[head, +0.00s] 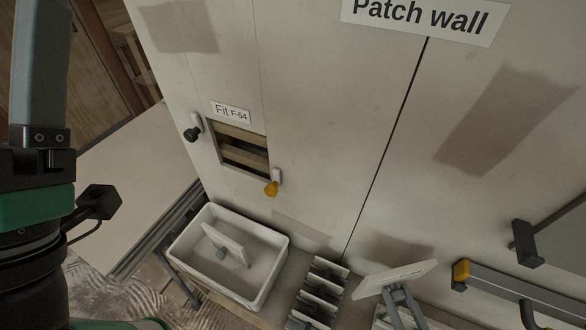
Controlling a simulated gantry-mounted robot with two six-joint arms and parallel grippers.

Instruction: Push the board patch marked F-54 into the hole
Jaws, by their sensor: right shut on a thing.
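The hole (236,158) is a dark rectangular opening in the pale wall, with wooden strips visible inside. Above it is a label (231,113) reading "Fit F-54". My right gripper (394,293) shows at the bottom, shut on a thin pale board patch (404,276), tilted and apart from the wall, well right of and below the hole. Any marking on this patch is too small to read. Another board patch (226,244) with a grey grip lies in the white tub. My left arm is at the left edge; its fingers are not in view.
A black knob (192,133) and a yellow knob (272,188) flank the hole. The white tub (272,283) stands below it. A rack (317,294) of several upright patches stands beside the tub. A grey bar with a yellow end (500,286) is at right.

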